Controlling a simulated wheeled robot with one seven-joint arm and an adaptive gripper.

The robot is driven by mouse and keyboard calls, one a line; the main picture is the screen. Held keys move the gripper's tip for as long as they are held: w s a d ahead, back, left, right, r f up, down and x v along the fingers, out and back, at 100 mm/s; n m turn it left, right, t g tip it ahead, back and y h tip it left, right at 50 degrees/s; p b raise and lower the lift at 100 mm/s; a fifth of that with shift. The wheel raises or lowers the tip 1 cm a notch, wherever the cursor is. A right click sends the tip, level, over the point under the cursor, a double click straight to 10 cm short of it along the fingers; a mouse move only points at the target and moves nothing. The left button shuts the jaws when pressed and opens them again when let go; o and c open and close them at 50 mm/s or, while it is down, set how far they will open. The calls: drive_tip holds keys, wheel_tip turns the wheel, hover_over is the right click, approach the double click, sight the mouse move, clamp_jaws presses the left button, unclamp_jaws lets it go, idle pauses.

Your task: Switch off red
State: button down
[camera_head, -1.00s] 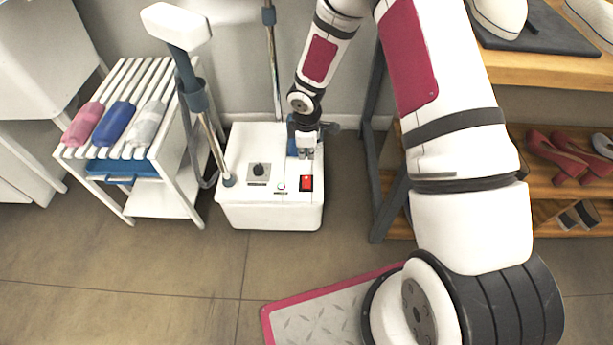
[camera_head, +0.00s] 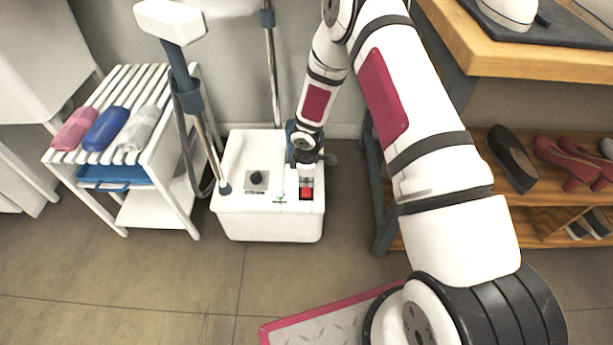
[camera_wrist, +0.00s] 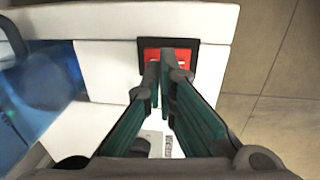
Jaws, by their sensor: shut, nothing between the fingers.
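The red rocker switch (camera_head: 306,193) sits in a black frame on the top of the white steamer base (camera_head: 262,222), near its front right edge. It also shows in the wrist view (camera_wrist: 182,56), lit red with white marks. My gripper (camera_head: 306,182) is shut and empty, pointing down at the switch. In the wrist view its fingertips (camera_wrist: 164,66) lie over the middle of the switch and hide part of it. I cannot tell for sure whether they touch it or which way the rocker is tilted.
A grey dial (camera_head: 257,178) is left of the switch. The steamer pole (camera_head: 272,70) and steamer head (camera_head: 172,20) rise behind and left. A white slatted rack (camera_head: 130,160) stands left. A wooden shelf with shoes (camera_head: 530,190) stands right.

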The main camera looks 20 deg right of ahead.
drive_tip(key=shift+w+f, duration=0.1)
drive_tip(key=shift+f, duration=0.75)
drive_tip(key=shift+w+d+f+b, duration=0.1)
drive_tip(key=shift+w+f+b, duration=0.05)
drive_tip(key=shift+f+b, duration=0.25)
drive_tip(key=shift+r, duration=0.1)
drive_tip(key=shift+s+a+b, duration=0.25)
drive_tip(key=shift+s+b, duration=0.2)
drive_tip(key=shift+s, duration=0.4)
drive_tip(key=shift+r, duration=0.15)
